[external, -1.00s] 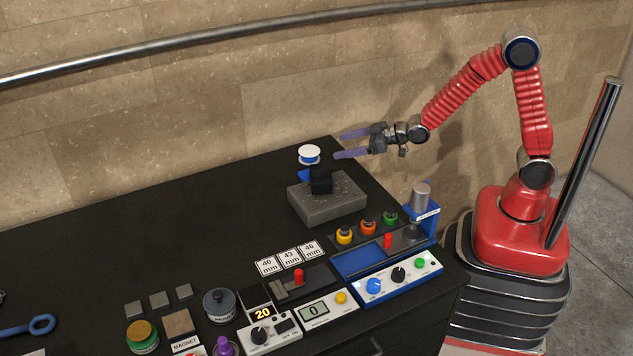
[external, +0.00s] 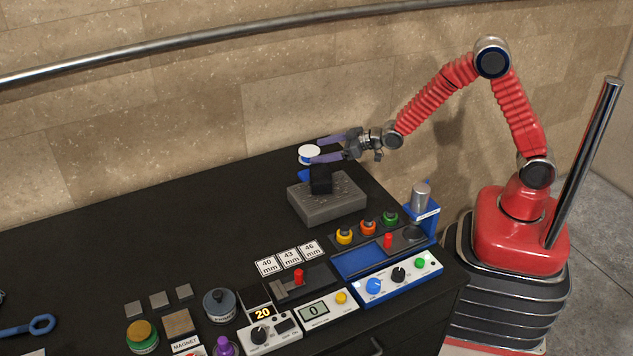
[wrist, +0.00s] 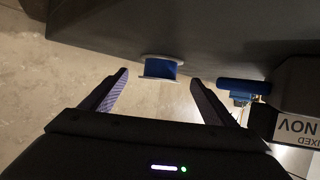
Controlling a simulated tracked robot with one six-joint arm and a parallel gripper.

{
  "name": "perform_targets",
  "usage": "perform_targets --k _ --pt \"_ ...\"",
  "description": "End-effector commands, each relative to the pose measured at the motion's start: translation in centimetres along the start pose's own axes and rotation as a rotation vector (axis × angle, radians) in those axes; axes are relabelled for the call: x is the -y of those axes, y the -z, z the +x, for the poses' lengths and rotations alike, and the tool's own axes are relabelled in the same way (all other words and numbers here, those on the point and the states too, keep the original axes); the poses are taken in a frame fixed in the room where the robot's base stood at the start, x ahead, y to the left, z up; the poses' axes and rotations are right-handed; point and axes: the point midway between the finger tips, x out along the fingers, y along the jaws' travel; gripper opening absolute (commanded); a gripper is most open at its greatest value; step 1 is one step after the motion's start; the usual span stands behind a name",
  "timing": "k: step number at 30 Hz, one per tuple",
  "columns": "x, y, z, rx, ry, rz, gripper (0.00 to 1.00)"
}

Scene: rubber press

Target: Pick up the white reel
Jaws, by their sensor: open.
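The white reel (external: 309,152) has white flanges and a blue core, and stands upright near the back edge of the black table. In the wrist view the reel (wrist: 161,68) shows ahead of the fingertips, roughly midway between them. My gripper (external: 315,149) is open, its two purple fingers pointing left towards the reel. In the wrist view my gripper (wrist: 160,77) has nothing between its fingers. In the external view the fingertips are very close to the reel's right side; I cannot tell whether they touch it.
A grey block (external: 327,203) with a black piece on it stands just in front of the reel. A blue item (wrist: 243,86) lies right of the reel in the wrist view. The wall (external: 200,110) is close behind.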

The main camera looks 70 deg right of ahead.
Motion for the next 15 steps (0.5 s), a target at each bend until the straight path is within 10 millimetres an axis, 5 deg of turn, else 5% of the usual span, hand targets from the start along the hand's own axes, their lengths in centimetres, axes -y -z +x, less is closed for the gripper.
perform_targets --k 15 --pt "0.0 0.0 1.7 0.001 0.000 0.000 0.80"
